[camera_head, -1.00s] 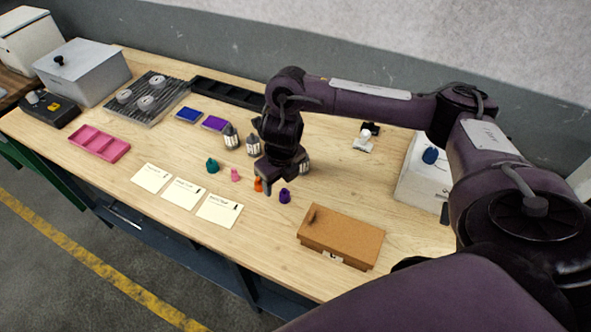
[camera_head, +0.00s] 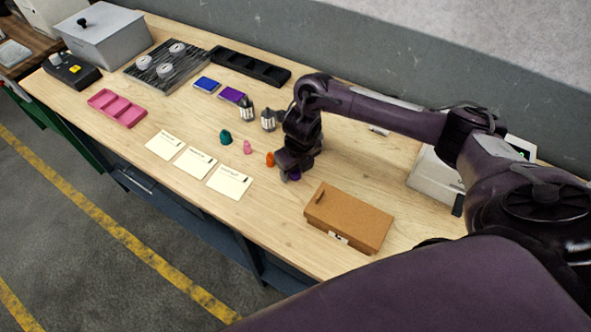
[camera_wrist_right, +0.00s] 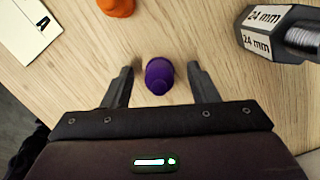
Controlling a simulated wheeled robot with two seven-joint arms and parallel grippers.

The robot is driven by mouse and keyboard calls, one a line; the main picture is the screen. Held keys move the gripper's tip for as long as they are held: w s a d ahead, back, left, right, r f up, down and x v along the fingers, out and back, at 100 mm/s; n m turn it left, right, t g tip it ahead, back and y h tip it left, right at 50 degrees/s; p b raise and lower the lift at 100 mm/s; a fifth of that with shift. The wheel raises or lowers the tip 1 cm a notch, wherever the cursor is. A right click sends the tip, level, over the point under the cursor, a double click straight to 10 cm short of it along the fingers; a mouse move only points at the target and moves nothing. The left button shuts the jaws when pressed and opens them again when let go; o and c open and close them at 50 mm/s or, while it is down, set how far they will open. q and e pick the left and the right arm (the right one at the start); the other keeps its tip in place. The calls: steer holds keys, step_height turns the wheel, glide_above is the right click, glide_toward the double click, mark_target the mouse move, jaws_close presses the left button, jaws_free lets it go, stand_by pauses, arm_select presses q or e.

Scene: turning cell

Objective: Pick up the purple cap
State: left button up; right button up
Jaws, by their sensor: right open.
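The purple cap (camera_wrist_right: 159,75) stands on the wooden table in the right wrist view, between the two fingers of my right gripper (camera_wrist_right: 160,80). The fingers are open, with a gap on each side of the cap. In the head view my right gripper (camera_head: 290,170) is low over the table and hides most of the purple cap (camera_head: 295,174). My left gripper is in neither view.
An orange cap (camera_head: 270,159), a pink cap (camera_head: 247,147) and a teal cap (camera_head: 225,137) stand left of my right gripper. A brown box (camera_head: 348,215) is close to its right. A 24 mm metal piece (camera_wrist_right: 275,32) lies near the right finger. White cards (camera_head: 229,181) lie in front.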

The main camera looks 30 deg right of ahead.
steer(key=c, duration=1)
steer(key=shift+r, duration=0.15)
